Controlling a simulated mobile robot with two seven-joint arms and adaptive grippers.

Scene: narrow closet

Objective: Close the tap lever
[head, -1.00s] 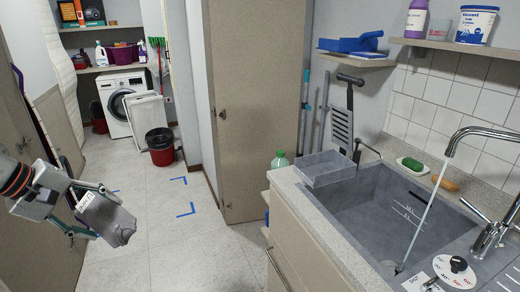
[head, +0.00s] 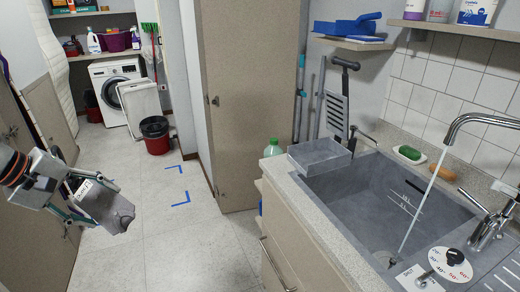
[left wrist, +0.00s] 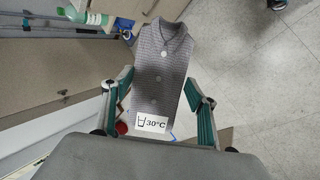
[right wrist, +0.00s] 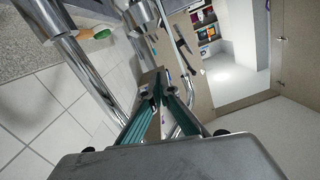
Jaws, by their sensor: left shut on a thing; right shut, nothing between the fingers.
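The chrome tap (head: 486,236) stands at the right edge of the sink in the head view. Its lever (head: 474,202) is a thin rod pointing up and left. A stream of water (head: 420,205) runs from the spout (head: 478,119) into the grey sink (head: 345,190). Chrome tap parts (right wrist: 68,45) also show in the right wrist view. My right gripper (right wrist: 168,88) is shut and empty near this chrome; contact cannot be told. My left gripper (head: 98,208) is shut on a grey garment (left wrist: 160,65) with a 30°C label, away from the sink.
A temperature dial (head: 447,265) sits on the counter below the tap. A green soap (head: 408,153) and an orange sponge (head: 442,172) lie behind the sink. A grey tray (head: 320,157) rests at its left corner. A green bottle (head: 272,148) stands left.

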